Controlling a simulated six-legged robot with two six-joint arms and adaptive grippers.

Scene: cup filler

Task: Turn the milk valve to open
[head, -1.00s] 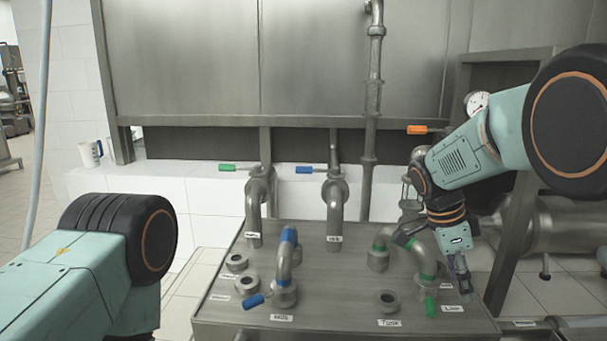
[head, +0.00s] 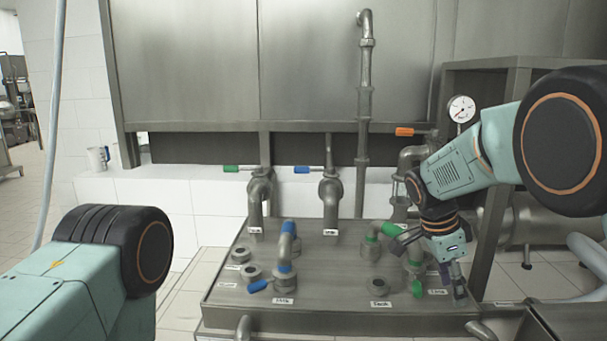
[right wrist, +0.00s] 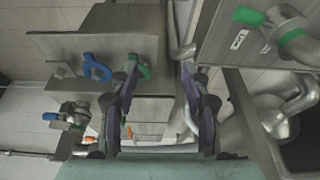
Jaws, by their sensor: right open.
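Candidates for the milk valve are two lever valves below the steel tank: one with a green handle (head: 231,168), one with a blue handle (head: 302,170). Both levers point sideways to the left. Their labels are too small to read, so I cannot tell which is milk. My right gripper (head: 452,284) points down, open and empty, just right of a green lever (head: 417,293) on the panel, away from those two valves. In the right wrist view its fingers (right wrist: 166,85) are spread with nothing held. Only my left arm shows at lower left; its gripper is out of view.
The steel panel (head: 340,307) carries bent pipes, open ports and a blue lever (head: 258,286). An orange handle (head: 404,132) and a gauge (head: 461,109) are behind my right arm. A mug (head: 98,158) stands on the white ledge (head: 150,190).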

